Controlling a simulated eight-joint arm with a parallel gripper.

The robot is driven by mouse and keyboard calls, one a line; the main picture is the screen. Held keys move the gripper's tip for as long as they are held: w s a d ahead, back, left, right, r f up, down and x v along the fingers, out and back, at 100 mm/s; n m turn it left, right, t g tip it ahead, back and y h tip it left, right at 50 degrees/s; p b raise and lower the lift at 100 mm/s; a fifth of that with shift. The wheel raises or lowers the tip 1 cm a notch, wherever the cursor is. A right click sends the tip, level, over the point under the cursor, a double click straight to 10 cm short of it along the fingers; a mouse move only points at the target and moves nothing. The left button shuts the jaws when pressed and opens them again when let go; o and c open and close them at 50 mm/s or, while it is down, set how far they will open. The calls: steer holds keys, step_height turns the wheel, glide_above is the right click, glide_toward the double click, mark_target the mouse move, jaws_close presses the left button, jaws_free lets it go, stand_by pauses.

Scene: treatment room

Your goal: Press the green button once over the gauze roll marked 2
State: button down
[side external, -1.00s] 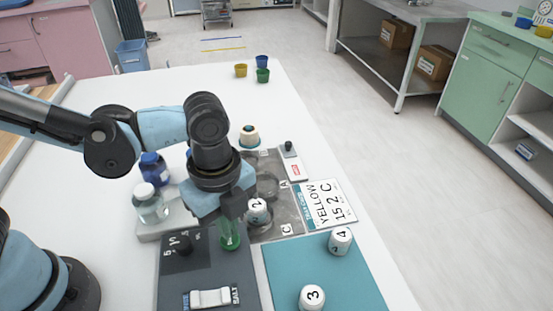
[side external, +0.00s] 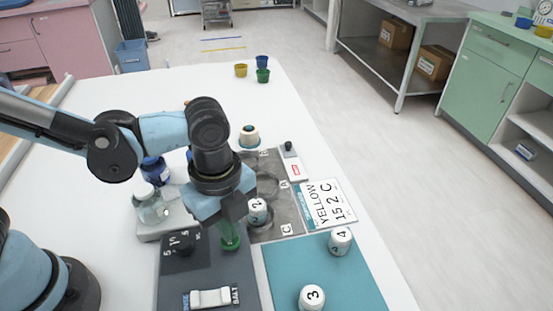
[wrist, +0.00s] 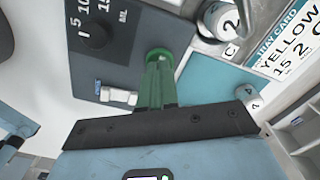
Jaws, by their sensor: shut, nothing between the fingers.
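The green button (wrist: 153,53) is on a dark grey panel (side external: 205,268); my fingers partly hide it. My gripper (side external: 230,228) is shut, with its green fingers pointing down at the button. In the wrist view the fingertips (wrist: 159,62) overlap the button, and I cannot tell whether they touch it or whether it is pressed. The white gauze roll marked 2 (side external: 257,211) stands on the grey metal tray (side external: 288,215), just right of and behind my gripper. It also shows in the wrist view (wrist: 221,20).
Rolls marked 3 (side external: 312,297) and 4 (side external: 340,241) stand on a teal mat (side external: 300,265). The panel has a black knob (side external: 182,245) and a white switch (side external: 211,298). A card (side external: 326,204) reads YELLOW 15 2 C. Bottles (side external: 150,203) stand left of my gripper.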

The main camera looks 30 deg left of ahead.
steer(key=shift+f, duration=1.1)
steer(key=shift+r, duration=1.45)
steer(key=shift+r, duration=0.1)
step_height(320, 180, up, 6)
steer(key=shift+f, duration=0.1)
